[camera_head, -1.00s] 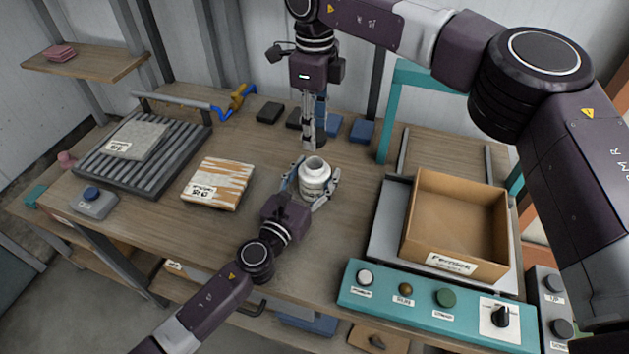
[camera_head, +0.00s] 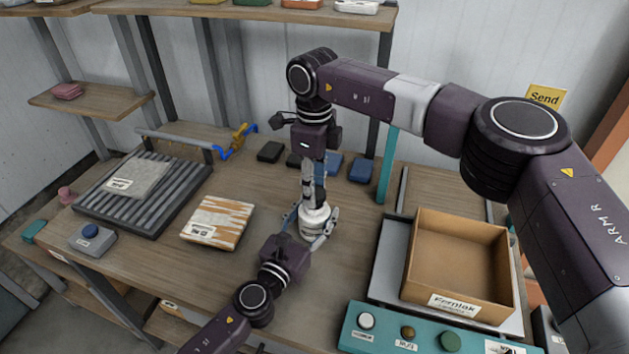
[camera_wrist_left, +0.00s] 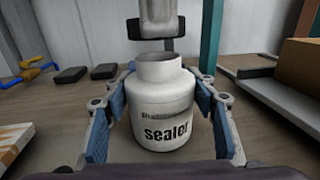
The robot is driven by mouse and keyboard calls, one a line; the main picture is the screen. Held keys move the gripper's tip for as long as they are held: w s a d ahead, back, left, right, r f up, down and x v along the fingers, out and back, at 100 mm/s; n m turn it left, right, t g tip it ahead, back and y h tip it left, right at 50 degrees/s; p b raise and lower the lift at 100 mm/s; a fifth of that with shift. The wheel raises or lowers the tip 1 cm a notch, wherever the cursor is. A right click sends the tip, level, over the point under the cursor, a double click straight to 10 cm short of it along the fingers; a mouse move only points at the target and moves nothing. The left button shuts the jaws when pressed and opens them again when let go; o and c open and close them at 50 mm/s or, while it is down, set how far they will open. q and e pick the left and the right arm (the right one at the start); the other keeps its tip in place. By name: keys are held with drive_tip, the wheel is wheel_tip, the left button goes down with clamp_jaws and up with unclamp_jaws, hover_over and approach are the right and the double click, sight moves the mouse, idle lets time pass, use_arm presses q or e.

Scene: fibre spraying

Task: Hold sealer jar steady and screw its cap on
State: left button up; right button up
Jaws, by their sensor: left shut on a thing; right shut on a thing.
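The white sealer jar (camera_head: 314,221) stands upright on the workbench, and its "sealer" label shows in the left wrist view (camera_wrist_left: 166,115). My left gripper (camera_head: 313,229) is shut around the jar's body, with one blue-padded finger on each side. The jar's neck is bare at the top. My right gripper (camera_head: 314,196) points straight down over the jar. In the left wrist view its fingertips (camera_wrist_left: 160,28) are a small gap above the mouth.
A cardboard box (camera_head: 460,258) sits in a grey tray at the right, behind a teal button panel (camera_head: 428,333). Dark and blue blocks (camera_head: 361,170) lie behind the jar.

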sight(314, 217)
idle(0.4)
drive_tip(key=shift+f, duration=0.85)
drive_tip(key=shift+f, duration=0.55)
